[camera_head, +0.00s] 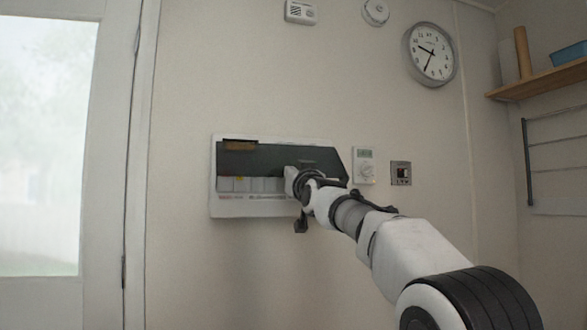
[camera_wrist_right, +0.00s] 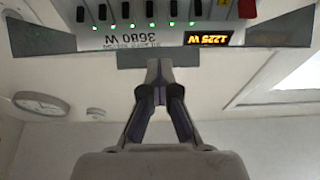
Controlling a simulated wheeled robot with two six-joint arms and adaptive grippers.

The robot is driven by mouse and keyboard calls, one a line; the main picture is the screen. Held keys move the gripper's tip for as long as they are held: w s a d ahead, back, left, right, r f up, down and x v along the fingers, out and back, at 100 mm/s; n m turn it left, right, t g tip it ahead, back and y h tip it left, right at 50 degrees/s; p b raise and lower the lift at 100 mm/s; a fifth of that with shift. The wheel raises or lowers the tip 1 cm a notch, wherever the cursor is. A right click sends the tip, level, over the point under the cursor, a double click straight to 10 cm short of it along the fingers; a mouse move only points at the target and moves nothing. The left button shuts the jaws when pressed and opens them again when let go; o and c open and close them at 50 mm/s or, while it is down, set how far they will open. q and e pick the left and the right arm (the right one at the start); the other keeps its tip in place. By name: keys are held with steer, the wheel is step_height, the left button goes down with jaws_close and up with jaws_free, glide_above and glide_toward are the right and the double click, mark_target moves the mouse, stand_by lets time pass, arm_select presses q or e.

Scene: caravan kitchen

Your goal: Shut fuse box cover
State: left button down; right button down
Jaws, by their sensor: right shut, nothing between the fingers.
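The fuse box (camera_head: 228,207) is a white box on the back wall with a dark cover (camera_head: 250,158). The cover stands partly open, tilted out from the box, its right end reaching past the box's right edge. Switches show below it. In the right wrist view, which is upside down, the fuse box (camera_wrist_right: 140,38) shows a row of switches, green lights and a lit display, with grey parts of the cover (camera_wrist_right: 275,36) around it. My right gripper (camera_head: 290,176) is shut and empty in front of the box, at the cover; contact cannot be told. Its fingertips (camera_wrist_right: 154,64) also show there. My left gripper is out of view.
A thermostat (camera_head: 364,166) and a small metal-framed switch plate (camera_head: 401,173) are on the wall right of the box. A clock (camera_head: 430,54) hangs above, with a wooden shelf (camera_head: 540,82) at the right. A door (camera_head: 110,160) stands at the left. The wall below is clear.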

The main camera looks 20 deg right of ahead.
steer(key=shift+w+d+f, duration=0.1)
steer(key=shift+w+d, duration=0.05)
steer(key=shift+d, duration=0.05)
stand_by(0.6)
steer(key=c, duration=1.1)
jaws_free()
steer(key=o, duration=1.1)
steer(key=w+f, duration=0.2)
steer(key=w, duration=0.1)
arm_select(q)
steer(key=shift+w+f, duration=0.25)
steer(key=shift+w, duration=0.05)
arm_select(e)
steer(key=r+v, duration=0.1)
steer(key=v, duration=1.1)
steer(key=shift+s+a, duration=0.15)
steer(key=shift+s, duration=0.4)
steer(key=shift+f, duration=0.1)
